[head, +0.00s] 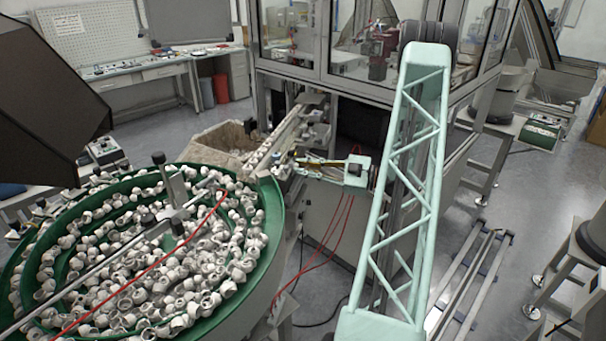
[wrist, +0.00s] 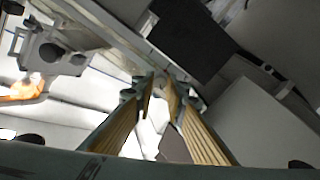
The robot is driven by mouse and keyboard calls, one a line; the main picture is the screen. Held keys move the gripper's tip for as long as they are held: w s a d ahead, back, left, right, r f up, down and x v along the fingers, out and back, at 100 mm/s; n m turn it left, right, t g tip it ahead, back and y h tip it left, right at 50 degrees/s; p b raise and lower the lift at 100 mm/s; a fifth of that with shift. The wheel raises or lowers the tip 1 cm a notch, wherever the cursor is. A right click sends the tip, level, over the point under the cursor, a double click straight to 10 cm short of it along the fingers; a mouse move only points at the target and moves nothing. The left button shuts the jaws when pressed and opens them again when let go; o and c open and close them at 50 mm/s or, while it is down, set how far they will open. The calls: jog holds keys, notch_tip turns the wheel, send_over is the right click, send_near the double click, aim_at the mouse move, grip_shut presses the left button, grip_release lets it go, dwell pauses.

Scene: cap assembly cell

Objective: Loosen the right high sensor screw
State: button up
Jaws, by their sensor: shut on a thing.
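My gripper (head: 294,161) is at the end of my pale green arm, by the feed rail, with its fingers pointing left toward the small sensor fittings there. In the wrist view, my gripper's two ribbed, yellowish fingers (wrist: 160,92) come close together at the tips, beside the rail. They are shut on a small part, which appears to be the right high sensor screw. The screw is mostly hidden by the fingertips, and its thread and turn cannot be made out.
A green bowl feeder (head: 276,215) full of white caps stands at the left. The feed rail (head: 277,135) runs from it toward the glazed machine enclosure (head: 320,86). Red cables (head: 325,245) hang below my gripper. Open floor (head: 510,200) lies at the right.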

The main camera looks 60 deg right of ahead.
jog(key=shift+n+b, duration=8.2)
jog(key=shift+b, duration=0.65)
jog(key=o, duration=0.8)
jog(key=shift+o, duration=0.2)
jog(key=shift+s, duration=0.1)
jog(key=v, duration=1.2)
